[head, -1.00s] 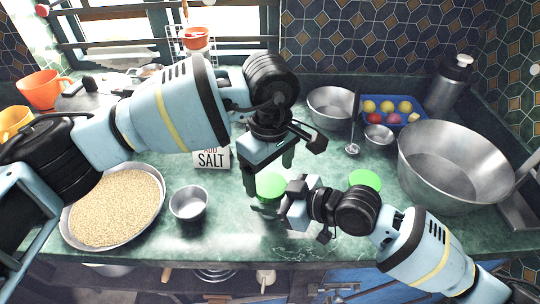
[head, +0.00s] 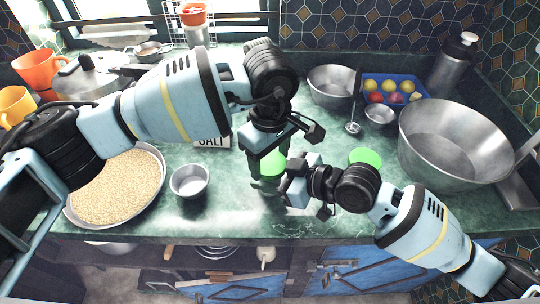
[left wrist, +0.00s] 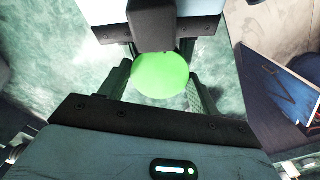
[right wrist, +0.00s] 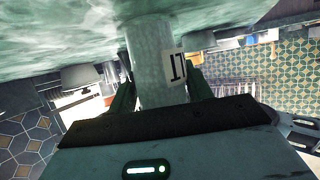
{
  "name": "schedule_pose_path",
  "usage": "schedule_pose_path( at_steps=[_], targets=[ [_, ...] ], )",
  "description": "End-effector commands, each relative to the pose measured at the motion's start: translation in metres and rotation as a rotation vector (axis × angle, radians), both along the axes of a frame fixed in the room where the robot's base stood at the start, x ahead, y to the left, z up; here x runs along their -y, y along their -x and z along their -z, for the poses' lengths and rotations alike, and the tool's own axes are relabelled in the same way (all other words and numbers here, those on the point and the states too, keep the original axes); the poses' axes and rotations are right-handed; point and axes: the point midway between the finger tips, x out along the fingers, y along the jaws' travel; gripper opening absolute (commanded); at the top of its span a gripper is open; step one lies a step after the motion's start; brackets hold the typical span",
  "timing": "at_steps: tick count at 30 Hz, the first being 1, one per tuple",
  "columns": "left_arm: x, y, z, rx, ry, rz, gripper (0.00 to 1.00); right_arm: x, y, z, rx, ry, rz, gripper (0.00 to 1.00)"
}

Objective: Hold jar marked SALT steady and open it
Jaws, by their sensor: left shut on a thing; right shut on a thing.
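The jar (right wrist: 150,55) is a pale cylinder, seen upside down between the fingers of my right gripper (right wrist: 158,85). A label at its side shows the end of a word, apparently "LT". My right gripper also shows in the head view (head: 283,190), shut around the jar's body from the right. The jar's green lid (left wrist: 160,75) lies between the fingers of my left gripper (left wrist: 163,85), which is shut on it from above. In the head view the lid (head: 273,163) is partly hidden by the left fingers. I cannot tell whether the lid is loose.
A second green lid (head: 365,158) is just right of my right gripper. A card reading SALT (head: 212,142) stands behind. A small bowl (head: 189,181) and a grain pan (head: 155,155) are left; a large steel bowl (head: 455,182) is right. The counter's front edge is close.

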Motion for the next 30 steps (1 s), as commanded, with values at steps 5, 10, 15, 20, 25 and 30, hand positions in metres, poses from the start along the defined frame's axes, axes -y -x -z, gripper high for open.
schedule_pose_path(
  at_steps=[5, 10, 15, 20, 25, 30],
  targets=[
    [0.0000, 0.0000, -0.0002, 0.000, 0.000, -0.079, 0.35, 0.0002, -0.0001, 0.0003, 0.000, 0.001, 0.000, 0.00],
    [-0.0001, 0.0002, -0.0003, 0.000, 0.000, -0.317, 0.35, 0.0003, -0.0002, 0.0004, 0.000, 0.001, 0.001, 0.00],
    [-0.0001, 0.0003, -0.0004, 0.000, -0.002, -0.518, 0.35, 0.0004, -0.0002, 0.0003, 0.000, 0.001, 0.001, 0.00],
    [-0.0002, 0.0002, -0.0004, 0.000, -0.002, -0.593, 0.35, 0.0004, -0.0002, 0.0003, 0.000, 0.001, 0.001, 0.00],
    [-0.0002, 0.0002, -0.0005, 0.000, -0.002, -0.596, 0.35, 0.0004, -0.0003, 0.0003, 0.000, 0.001, 0.001, 0.00],
    [-0.0002, 0.0002, -0.0005, 0.000, -0.002, -0.595, 0.71, 0.0004, -0.0003, 0.0003, 0.000, 0.001, 0.001, 0.00]
  ],
)
